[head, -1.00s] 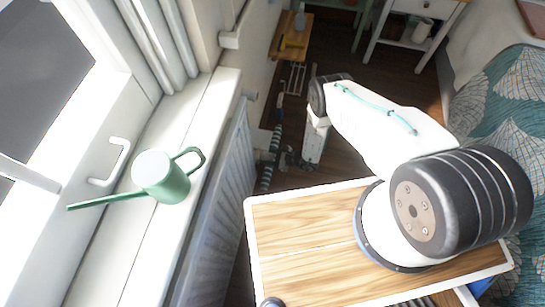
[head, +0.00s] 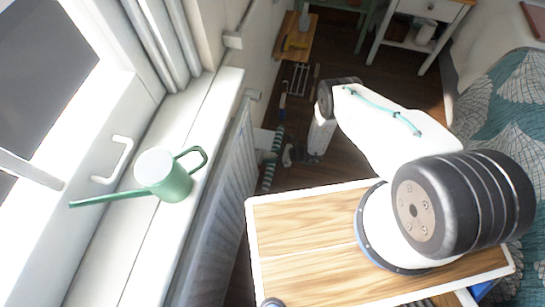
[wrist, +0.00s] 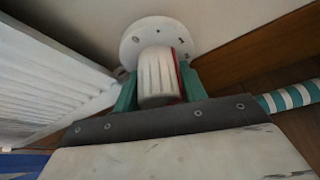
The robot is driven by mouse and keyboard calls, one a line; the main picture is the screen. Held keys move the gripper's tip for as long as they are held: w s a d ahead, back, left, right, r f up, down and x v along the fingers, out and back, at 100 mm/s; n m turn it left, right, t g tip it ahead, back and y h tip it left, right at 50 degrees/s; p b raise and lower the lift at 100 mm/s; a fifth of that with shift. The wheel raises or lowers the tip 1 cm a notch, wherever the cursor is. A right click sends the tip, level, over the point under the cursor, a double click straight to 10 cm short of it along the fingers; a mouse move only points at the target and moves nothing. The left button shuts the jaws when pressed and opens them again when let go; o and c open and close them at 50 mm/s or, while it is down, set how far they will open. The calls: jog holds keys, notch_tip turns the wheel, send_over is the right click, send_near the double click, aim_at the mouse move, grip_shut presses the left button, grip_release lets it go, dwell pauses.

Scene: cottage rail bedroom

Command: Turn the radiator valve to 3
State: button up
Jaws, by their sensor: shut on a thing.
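The radiator valve knob (wrist: 158,75) is white and ribbed, with a red line along its right side in the wrist view. A round white plate (wrist: 143,32) with small dark marks sits behind it; I cannot read the marks. My gripper (wrist: 160,90) is shut on the knob, one teal finger on each side. The white radiator (wrist: 45,80) is left of the knob. In the head view the radiator (head: 222,195) runs under the window sill; the valve and my fingertips are too small to make out there.
A teal and white striped roll (head: 273,160) lies on the floor near the radiator's far end, and shows right of my gripper in the wrist view (wrist: 290,98). A green watering can (head: 168,175) stands on the sill (head: 215,105). A wooden bench (head: 297,38) stands farther back.

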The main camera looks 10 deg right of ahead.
jog(key=shift+s+f, duration=0.2)
jog(key=shift+s, duration=0.35)
jog(key=o, duration=0.9)
jog(key=shift+o, duration=0.4)
jog(key=shift+w+r, duration=0.1)
jog(key=shift+w, duration=0.05)
jog(key=shift+w+r, duration=0.1)
jog(key=v, duration=0.7)
jog(key=shift+d, duration=0.35)
